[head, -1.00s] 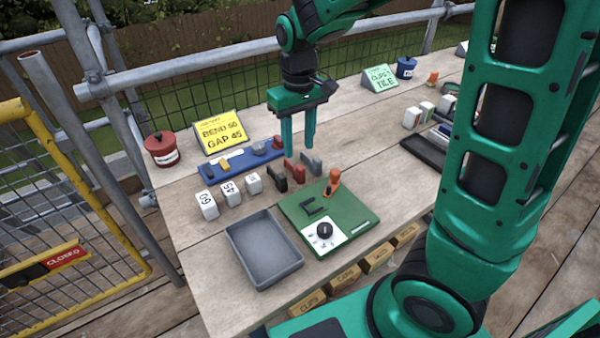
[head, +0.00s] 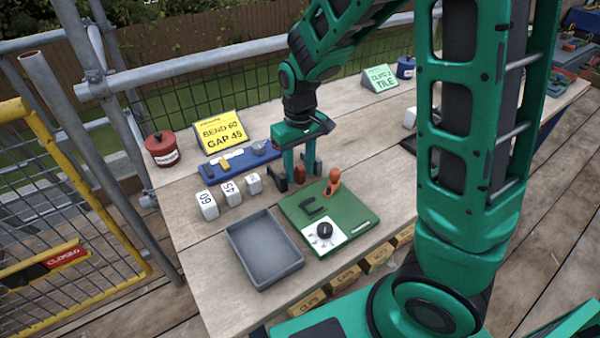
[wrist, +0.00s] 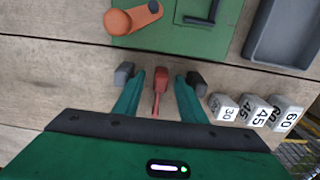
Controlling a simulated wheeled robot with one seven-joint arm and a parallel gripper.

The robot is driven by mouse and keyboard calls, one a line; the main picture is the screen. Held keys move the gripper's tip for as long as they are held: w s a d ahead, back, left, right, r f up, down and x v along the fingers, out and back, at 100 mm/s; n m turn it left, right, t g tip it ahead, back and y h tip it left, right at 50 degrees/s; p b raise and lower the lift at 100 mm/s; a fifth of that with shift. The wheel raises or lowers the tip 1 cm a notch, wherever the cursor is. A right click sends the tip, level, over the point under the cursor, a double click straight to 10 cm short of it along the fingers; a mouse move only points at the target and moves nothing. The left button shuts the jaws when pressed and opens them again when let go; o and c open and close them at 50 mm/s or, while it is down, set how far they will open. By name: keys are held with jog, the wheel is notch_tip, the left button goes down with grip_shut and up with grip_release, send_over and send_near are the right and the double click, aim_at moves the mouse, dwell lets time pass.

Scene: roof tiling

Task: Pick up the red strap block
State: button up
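The red strap block (head: 299,174) stands on the wooden bench in a short row, between a black block (head: 280,180) and a grey block (head: 318,167). In the wrist view the red block (wrist: 160,88) sits between my two open fingers, with a gap on each side. My gripper (head: 299,168) is low over the row, its fingers partly hiding the red block in the head view. In the wrist view my gripper (wrist: 161,90) has its fingers between the red block and the outer blocks, close to both; contact with the outer blocks cannot be told.
A green board (head: 350,216) with a dial and orange handle lies in front, beside a grey tray (head: 240,236). White number blocks (head: 208,205) stand left. A blue tray (head: 232,165) and yellow sign (head: 220,133) are behind. A red pot (head: 161,150) stands at the back left.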

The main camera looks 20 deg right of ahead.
grip_shut()
jog(key=shift+r, duration=0.15)
